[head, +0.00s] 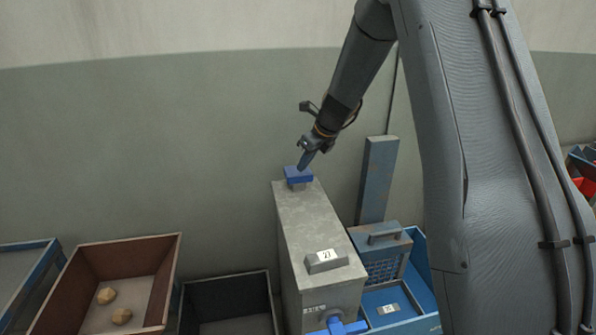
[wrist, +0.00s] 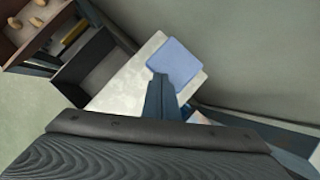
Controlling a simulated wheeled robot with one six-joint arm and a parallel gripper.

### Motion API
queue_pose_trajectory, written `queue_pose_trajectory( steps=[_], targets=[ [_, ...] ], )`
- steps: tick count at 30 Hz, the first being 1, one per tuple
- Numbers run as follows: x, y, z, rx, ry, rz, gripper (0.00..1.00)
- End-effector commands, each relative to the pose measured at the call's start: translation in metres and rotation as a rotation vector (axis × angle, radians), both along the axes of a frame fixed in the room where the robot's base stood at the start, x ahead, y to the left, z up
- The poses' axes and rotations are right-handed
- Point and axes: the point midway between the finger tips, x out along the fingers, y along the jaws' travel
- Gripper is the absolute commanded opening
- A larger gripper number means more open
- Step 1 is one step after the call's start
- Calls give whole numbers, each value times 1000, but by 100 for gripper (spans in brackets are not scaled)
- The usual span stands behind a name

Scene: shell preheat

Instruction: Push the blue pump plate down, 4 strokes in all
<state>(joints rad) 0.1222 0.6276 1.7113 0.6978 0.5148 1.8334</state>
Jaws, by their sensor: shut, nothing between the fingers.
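The blue pump plate (head: 297,176) sits on a short stem at the far end of a tall grey box (head: 315,226). My gripper (head: 304,166) is shut and empty, its fingertips pointing down at the plate from above; whether they touch it cannot be told. In the wrist view the plate (wrist: 174,62) is a pale blue square just beyond my shut fingers (wrist: 160,82), which overlap its near edge. The grey box top (wrist: 122,82) shows below and to the left of the plate.
A brown crate (head: 82,263) with tan lumps and a dark empty bin (head: 227,299) stand to the left. A blue bin (head: 420,283) stands right. A blue-grey post (head: 378,180) rises behind it.

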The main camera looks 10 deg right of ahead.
Motion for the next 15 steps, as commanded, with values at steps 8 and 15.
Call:
queue_pose_trajectory(
  steps=[8, 15],
  targets=[
    [-16, -13, -7, -365, -38, 462, 0],
    [-17, -27, -3, -666, -67, 875, 0]
  ],
)
